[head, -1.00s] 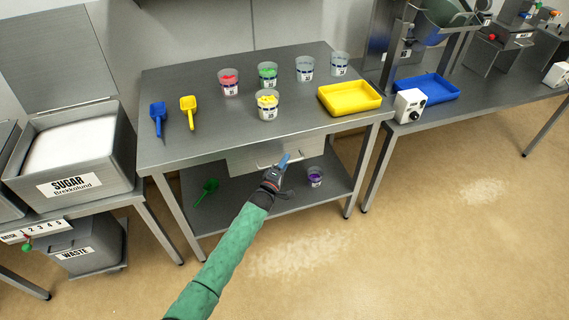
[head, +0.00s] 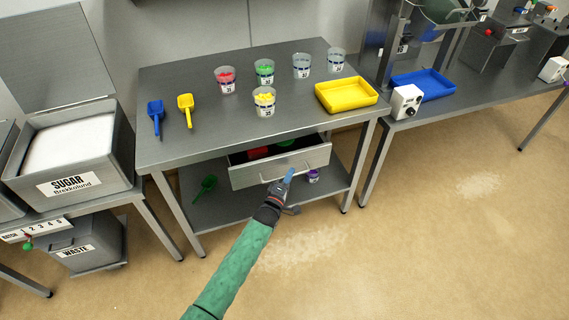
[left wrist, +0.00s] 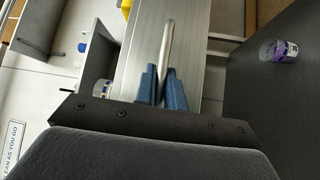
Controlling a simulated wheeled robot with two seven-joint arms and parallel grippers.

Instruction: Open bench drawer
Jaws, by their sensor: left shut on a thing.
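The bench drawer (head: 254,176) is pulled partly out from under the steel bench top (head: 193,147). A red thing (head: 258,153) and a green thing (head: 286,143) show inside it. My left gripper (head: 287,178) is at the drawer's front, with its blue fingertips at the bar handle. In the left wrist view the blue fingers (left wrist: 163,88) are closed around the metal handle (left wrist: 167,45), with the drawer front (left wrist: 190,60) behind it. My right gripper is not in view.
Several cups, a blue scoop (head: 156,113), a yellow scoop (head: 186,107) and a yellow tray (head: 346,95) stand on the bench top. A green scoop (head: 205,187) and a purple cup (head: 313,176) are on the lower shelf. The floor in front is clear.

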